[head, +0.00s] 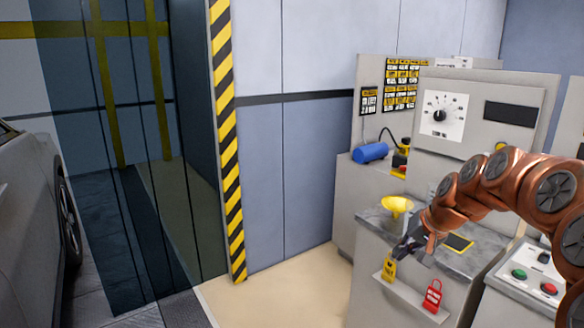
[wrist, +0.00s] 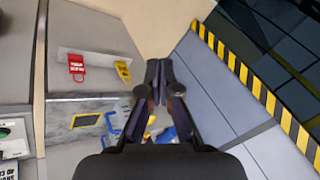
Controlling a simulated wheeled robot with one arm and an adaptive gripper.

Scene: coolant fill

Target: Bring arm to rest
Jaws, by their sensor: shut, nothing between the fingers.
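My copper-coloured arm (head: 505,180) reaches in from the right in the head view. My gripper (head: 408,247) is above the front edge of the grey counter, near a yellow funnel (head: 397,205) and a yellow tag (head: 389,269). In the wrist view my gripper (wrist: 159,72) has its two dark fingers together with nothing between them. Part of the funnel is hidden behind the fingers in that view.
A small ledge (head: 411,301) on the cabinet front carries the yellow tag and a red lockout tag (head: 432,297). A dial panel (head: 442,115), a blue cylinder (head: 370,152) and a button box (head: 530,281) stand nearby. A car (head: 32,210) is at left. The beige floor (head: 275,300) is clear.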

